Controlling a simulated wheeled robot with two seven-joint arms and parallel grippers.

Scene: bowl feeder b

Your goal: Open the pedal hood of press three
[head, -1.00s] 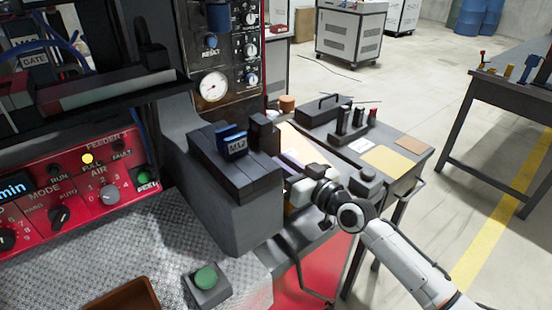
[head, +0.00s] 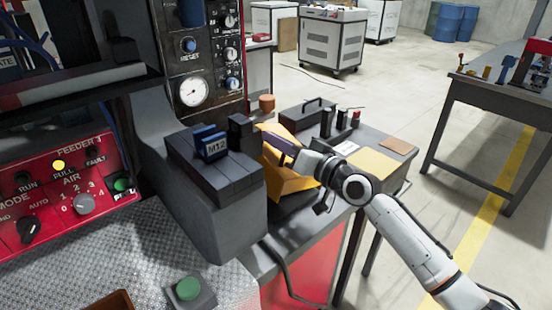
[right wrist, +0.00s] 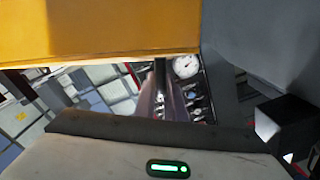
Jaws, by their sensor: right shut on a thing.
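The yellow hood (head: 286,183) stands tilted up beside the dark grey housing, at the left end of the bench in the head view. It also fills the top left of the right wrist view (right wrist: 100,28). My right gripper (head: 282,147) reaches in from the right at its upper part. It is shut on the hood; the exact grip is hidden. In the right wrist view, its finger (right wrist: 165,95) shows narrow and dark just below the hood's edge. What lies under the hood is mostly hidden. My left gripper is not in view.
A dark grey housing (head: 215,205) with a blue M12 tag stands close left of the hood. A black toolbox (head: 305,115), upright tools and a yellow sheet (head: 372,162) lie on the bench behind. A red feeder panel (head: 70,195) and green button (head: 188,288) are at left.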

